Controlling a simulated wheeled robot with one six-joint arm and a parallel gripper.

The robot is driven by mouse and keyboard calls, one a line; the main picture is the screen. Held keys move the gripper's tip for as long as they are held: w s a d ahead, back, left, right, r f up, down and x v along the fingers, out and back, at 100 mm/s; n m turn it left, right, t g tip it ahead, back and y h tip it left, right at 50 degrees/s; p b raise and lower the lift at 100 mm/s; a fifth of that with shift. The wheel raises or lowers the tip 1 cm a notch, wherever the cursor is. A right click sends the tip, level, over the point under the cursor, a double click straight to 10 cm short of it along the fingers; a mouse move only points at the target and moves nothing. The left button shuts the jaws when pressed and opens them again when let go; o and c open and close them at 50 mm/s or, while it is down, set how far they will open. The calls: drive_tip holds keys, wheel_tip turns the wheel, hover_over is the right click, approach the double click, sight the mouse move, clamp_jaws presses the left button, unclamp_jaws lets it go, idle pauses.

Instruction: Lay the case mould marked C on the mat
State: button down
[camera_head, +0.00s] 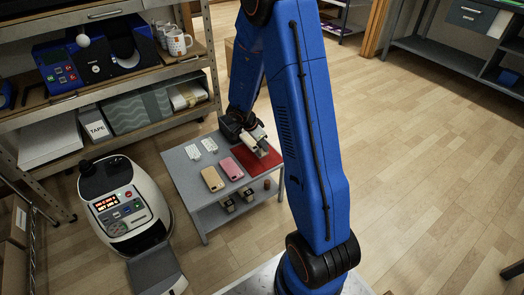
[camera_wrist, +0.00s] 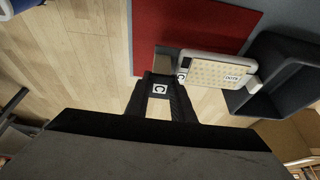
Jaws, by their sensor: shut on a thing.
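My gripper (camera_wrist: 161,92) is shut on the case mould marked C, holding a narrow part between its fingers with a C tag there. The mould's pale, dotted body (camera_wrist: 212,68) lies to the right in the wrist view, with another C mark at its left end and a small label at its right. The red mat (camera_wrist: 185,25) is behind it, and the mould overlaps the mat's near edge in the picture. In the camera_head view, my gripper (camera_head: 250,134) holds the mould (camera_head: 260,143) over the red mat (camera_head: 267,161); the height above it is unclear.
On the grey table (camera_head: 185,178) are a gold case (camera_head: 212,179), a pink case (camera_head: 232,169) and two white pieces (camera_head: 201,149). A dark open tray (camera_wrist: 272,85) lies right of the mould. The white press machine (camera_head: 127,205) stands left of the table.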

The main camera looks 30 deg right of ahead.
sight(262, 150)
drive_tip(key=shift+f, duration=1.8)
drive_tip(key=shift+f, duration=0.1)
drive_tip(key=c, duration=1.5)
unclamp_jaws()
drive_tip(key=shift+c, duration=0.2)
